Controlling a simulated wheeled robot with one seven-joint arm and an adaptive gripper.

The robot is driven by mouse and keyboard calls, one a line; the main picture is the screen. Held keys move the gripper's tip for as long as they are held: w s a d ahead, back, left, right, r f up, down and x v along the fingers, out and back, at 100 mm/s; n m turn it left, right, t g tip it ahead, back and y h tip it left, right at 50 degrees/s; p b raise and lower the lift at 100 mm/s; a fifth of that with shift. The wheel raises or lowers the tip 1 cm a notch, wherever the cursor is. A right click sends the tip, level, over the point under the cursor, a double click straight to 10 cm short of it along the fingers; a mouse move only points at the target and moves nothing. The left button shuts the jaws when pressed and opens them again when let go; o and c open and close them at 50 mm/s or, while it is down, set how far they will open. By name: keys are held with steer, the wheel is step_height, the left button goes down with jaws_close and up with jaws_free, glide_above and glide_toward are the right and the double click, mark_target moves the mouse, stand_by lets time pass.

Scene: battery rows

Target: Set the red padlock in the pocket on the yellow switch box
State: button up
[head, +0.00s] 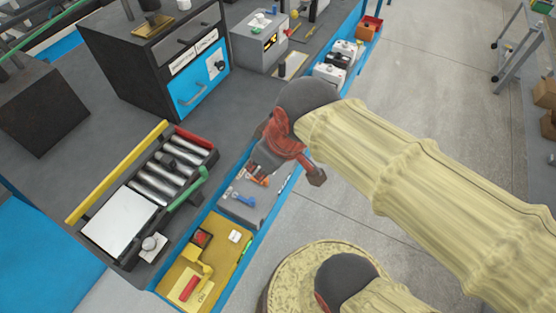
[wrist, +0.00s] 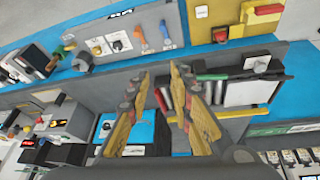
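The yellow switch box (head: 172,286) lies at the lower left of the head view, and its panel also shows at the top of the wrist view (wrist: 236,20). It carries a long red piece (head: 188,288) beside a yellow lever, and a small red block (head: 203,238) in a dark surround. I cannot tell which red piece is the padlock, or make out the pocket. My gripper (wrist: 163,112) is open, with nothing seen between its fingers. It is apart from the box, over the grey panel's side in the head view.
A grey panel (head: 232,208) with orange and blue pieces adjoins the box. A dark tray of metal rollers (head: 160,180) with a yellow bar and green handle lies behind. A black cabinet with a blue drawer (head: 190,90) stands further back. Open floor (head: 400,110) lies right.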

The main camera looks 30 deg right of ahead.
steer(key=d+m, duration=0.1)
steer(key=s+r+m, duration=0.1)
steer(key=s+d+m+t, duration=0.1)
steer(key=m, duration=0.1)
steer(key=shift+d+r+h, duration=0.25)
steer(key=shift+d+h, duration=0.05)
steer(key=shift+h, duration=0.1)
stand_by(1.6)
